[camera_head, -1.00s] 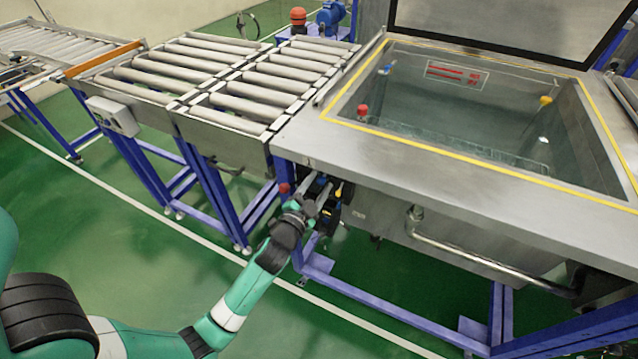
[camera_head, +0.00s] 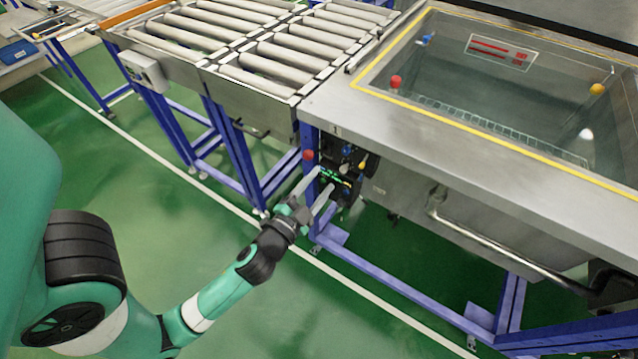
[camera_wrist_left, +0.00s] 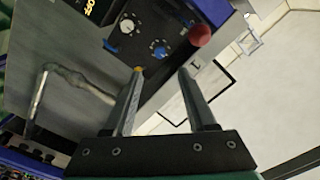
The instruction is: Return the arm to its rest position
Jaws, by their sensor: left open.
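My left gripper (camera_head: 324,184) is open and empty, with its two long fingers apart. It is in front of and a little below the control panel (camera_head: 341,178) under the tank's left corner. The panel carries a red ball knob (camera_head: 308,155), a blue knob (camera_head: 346,150) and a green lit display (camera_head: 330,176). In the left wrist view, my left gripper (camera_wrist_left: 160,74) has nothing between its fingers. The red ball knob (camera_wrist_left: 200,35) and blue dial (camera_wrist_left: 160,48) are beyond the fingertips. My right gripper is in neither view.
The steel tank (camera_head: 420,150) with a yellow-edged opening stands at the right. A pipe handle (camera_head: 480,240) juts from its front. A roller conveyor (camera_head: 270,60) on blue legs is at the left. The green floor (camera_head: 180,235) in front is clear.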

